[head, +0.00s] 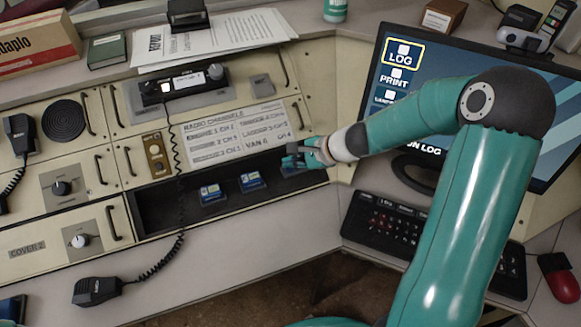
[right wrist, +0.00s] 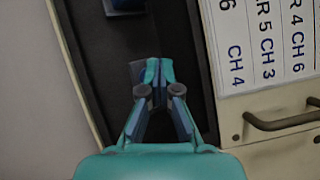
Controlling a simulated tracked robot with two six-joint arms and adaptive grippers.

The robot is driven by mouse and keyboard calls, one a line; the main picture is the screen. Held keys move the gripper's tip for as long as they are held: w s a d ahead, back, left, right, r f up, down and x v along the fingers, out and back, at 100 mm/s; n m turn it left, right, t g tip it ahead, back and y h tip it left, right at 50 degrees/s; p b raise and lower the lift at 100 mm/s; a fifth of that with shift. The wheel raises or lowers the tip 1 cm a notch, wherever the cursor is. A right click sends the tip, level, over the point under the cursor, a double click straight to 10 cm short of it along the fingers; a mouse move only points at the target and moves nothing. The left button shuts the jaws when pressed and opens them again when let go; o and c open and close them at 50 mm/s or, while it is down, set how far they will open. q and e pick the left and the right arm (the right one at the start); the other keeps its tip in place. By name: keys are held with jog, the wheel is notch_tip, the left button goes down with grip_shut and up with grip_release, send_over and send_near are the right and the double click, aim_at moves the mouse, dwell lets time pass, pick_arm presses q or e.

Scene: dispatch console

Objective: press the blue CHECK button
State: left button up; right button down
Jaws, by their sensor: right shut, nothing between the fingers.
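Several blue buttons sit in the dark recessed strip of the console: a left one (head: 211,194), a middle one (head: 251,181) and a right one (head: 296,170), which my right gripper partly hides. Their labels are too small to read, so I cannot tell which is CHECK. My right gripper (head: 289,161) is shut and empty, with its fingertips over or at the right button; I cannot tell if they touch it. In the right wrist view the closed fingertips (right wrist: 152,68) are over the dark strip, and one blue button (right wrist: 125,5) shows at the top edge. My left gripper is out of view.
A RADIO CHANNELS card (head: 240,132) lies just above the strip. A coiled cord (head: 176,225) crosses the strip's left part down to a handset (head: 97,290). A monitor (head: 400,110), keyboard (head: 385,222) and red mouse (head: 560,278) are on the right.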

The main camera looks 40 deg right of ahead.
aim_at(292, 169)
jog(key=shift+f+b, duration=0.4)
jog(key=shift+r, duration=0.15)
dwell(0.5)
jog(key=shift+r+p, duration=0.7)
jog(key=shift+r+p, duration=2.1)
jog(key=shift+r, duration=0.4)
